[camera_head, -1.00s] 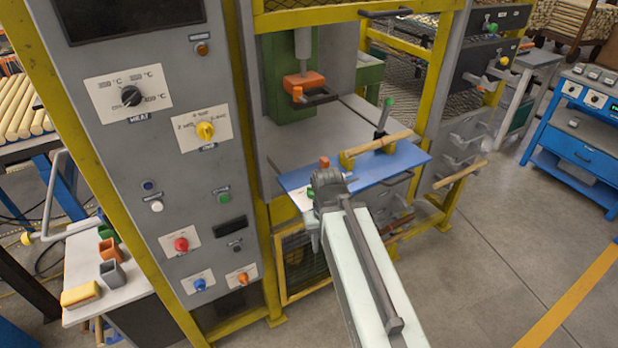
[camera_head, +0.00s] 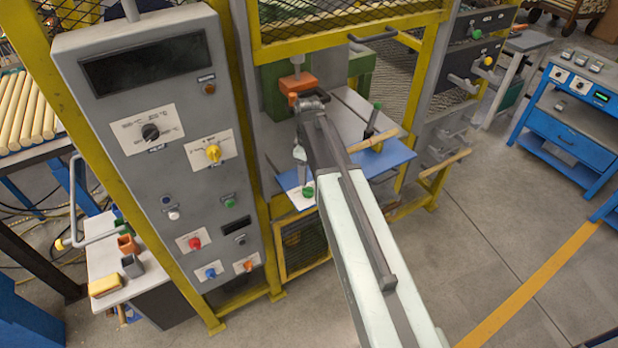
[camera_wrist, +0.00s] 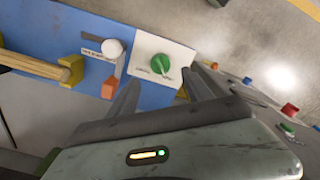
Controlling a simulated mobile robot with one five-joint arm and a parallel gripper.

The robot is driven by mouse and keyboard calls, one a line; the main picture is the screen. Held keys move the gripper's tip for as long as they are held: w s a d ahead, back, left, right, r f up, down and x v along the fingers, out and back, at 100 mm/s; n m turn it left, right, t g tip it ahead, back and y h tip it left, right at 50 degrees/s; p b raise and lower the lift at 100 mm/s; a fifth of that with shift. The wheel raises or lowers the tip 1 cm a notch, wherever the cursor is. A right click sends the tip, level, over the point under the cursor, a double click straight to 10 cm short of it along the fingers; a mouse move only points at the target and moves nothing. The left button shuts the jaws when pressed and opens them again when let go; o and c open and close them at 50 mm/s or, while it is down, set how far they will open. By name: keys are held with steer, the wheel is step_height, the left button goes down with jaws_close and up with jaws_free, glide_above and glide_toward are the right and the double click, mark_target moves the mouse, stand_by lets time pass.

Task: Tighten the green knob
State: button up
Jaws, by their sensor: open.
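The green knob (camera_wrist: 160,64) sits on a white plate (camera_wrist: 178,50) at the end of the blue board (camera_wrist: 60,22). In the wrist view its pointer ridge lies slantwise between two small printed labels. It also shows in the head view (camera_head: 308,192), just below my gripper (camera_head: 302,172). In the wrist view my gripper (camera_wrist: 163,90) is open, with one dark finger to each side below the knob. Nothing is between the fingers, and they look apart from the knob.
A white ball-headed lever (camera_wrist: 114,48) stands close to the left finger. A wooden bar (camera_wrist: 30,65) rests in a yellow support (camera_wrist: 72,72) on the board. The grey control panel (camera_head: 150,200) with several knobs stands left of my arm.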

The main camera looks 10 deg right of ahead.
mark_target(309, 188)
step_height(309, 188, down, 8)
steer(key=b, duration=0.8)
steer(key=shift+f, duration=0.15)
jaws_close()
